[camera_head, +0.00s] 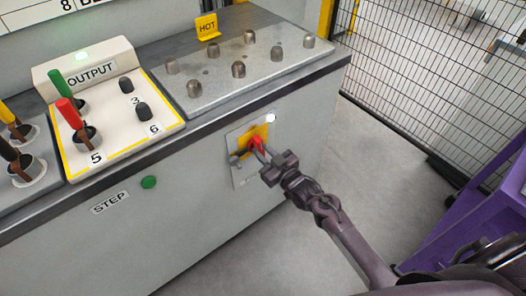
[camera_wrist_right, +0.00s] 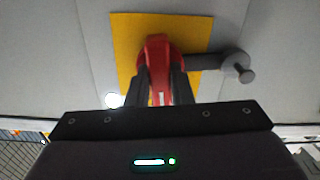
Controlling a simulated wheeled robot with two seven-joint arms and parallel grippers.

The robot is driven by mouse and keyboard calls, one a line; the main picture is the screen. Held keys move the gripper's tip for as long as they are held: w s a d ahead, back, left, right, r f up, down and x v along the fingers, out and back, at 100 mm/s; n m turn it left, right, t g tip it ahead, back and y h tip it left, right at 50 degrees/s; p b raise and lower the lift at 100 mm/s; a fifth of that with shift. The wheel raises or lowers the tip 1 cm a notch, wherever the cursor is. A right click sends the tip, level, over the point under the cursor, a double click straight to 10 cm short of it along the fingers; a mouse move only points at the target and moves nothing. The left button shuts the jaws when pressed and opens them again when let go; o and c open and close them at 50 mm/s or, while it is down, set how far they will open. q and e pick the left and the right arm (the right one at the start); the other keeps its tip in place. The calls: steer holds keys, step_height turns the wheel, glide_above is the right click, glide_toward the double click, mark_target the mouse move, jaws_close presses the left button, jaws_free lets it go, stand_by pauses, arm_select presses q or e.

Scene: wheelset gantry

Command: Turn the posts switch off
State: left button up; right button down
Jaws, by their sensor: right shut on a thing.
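The posts switch is a red handle (camera_head: 256,143) on a yellow plate (camera_head: 243,136), set on the front of the grey cabinet. A white round lamp (camera_head: 270,118) shows at the plate's upper right. My right gripper (camera_head: 261,150) is at the switch, its fingers shut on the red handle. In the right wrist view the red handle (camera_wrist_right: 157,58) stands between the two dark fingers (camera_wrist_right: 160,88), in front of the yellow plate (camera_wrist_right: 125,45). A grey lever with a round end (camera_wrist_right: 236,65) sits beside the handle. The fingers partly hide the handle. My left gripper is not in view.
The cabinet top holds a plate with several metal posts (camera_head: 238,69), a yellow HOT sign (camera_head: 207,27) and an OUTPUT panel (camera_head: 110,115) with coloured plugs. A green STEP button (camera_head: 149,182) is on the front. A mesh fence (camera_head: 420,70) stands right.

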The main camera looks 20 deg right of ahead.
steer(key=n, duration=1.1)
steer(key=shift+n, duration=0.4)
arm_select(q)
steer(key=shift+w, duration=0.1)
arm_select(e)
steer(key=n, duration=0.4)
steer(key=shift+n, duration=0.3)
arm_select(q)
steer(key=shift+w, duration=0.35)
arm_select(e)
steer(key=c, duration=1.3)
jaws_free()
